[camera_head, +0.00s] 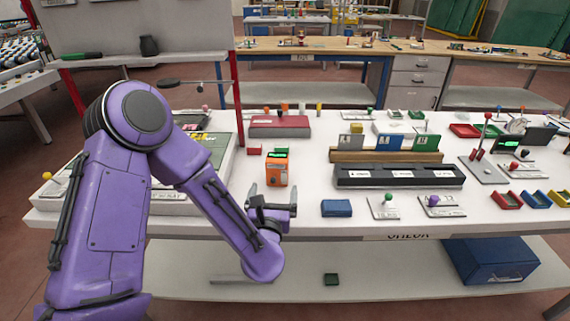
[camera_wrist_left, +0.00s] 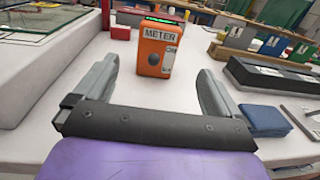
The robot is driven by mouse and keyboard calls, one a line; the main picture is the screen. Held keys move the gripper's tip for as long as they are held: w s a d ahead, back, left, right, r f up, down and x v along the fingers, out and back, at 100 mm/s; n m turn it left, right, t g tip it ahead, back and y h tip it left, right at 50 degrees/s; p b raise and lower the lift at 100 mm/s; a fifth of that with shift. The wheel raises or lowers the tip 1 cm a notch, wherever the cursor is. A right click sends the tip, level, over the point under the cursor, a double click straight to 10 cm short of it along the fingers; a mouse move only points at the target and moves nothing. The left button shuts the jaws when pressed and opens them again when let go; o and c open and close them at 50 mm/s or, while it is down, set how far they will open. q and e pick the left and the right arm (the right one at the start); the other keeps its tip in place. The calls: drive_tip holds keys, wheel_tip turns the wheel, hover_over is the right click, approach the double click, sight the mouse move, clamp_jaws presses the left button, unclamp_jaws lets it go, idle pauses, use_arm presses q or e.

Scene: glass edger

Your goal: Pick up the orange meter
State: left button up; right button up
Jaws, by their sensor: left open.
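The orange meter (camera_head: 277,170) stands upright on the white table, with a green display on top. In the left wrist view the meter (camera_wrist_left: 158,55) shows its "METER" label and a dark round dial, ahead of and between the fingers. My left gripper (camera_head: 269,188) is open and empty, just in front of the meter at the table's front edge. In the left wrist view the two fingers of my left gripper (camera_wrist_left: 160,85) are spread wide, with the meter beyond their tips. My right gripper is not in view.
A blue folded cloth or pad (camera_head: 336,208) lies right of the gripper. A black long box (camera_head: 398,176) stands behind it. A small red block (camera_head: 254,151) is left of the meter. A red post (camera_head: 237,100) rises at the back left. The table directly around the meter is clear.

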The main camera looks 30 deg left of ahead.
sight(276, 169)
use_arm(q)
drive_tip(key=x, duration=0.1)
drive_tip(key=p+x, duration=0.1)
drive_tip(key=x, duration=0.2)
drive_tip(key=shift+r, duration=0.35)
drive_tip(key=shift+w+a+p, duration=0.25)
drive_tip(key=shift+a+p, duration=0.1)
drive_tip(key=p+x, duration=0.2)
drive_tip(key=x, duration=0.2)
drive_tip(key=shift+w+r, duration=0.15)
drive_tip(key=shift+w, duration=0.1)
drive_tip(key=shift+w+a, duration=0.25)
drive_tip(key=shift+w, duration=0.15)
drive_tip(key=c, duration=1.2)
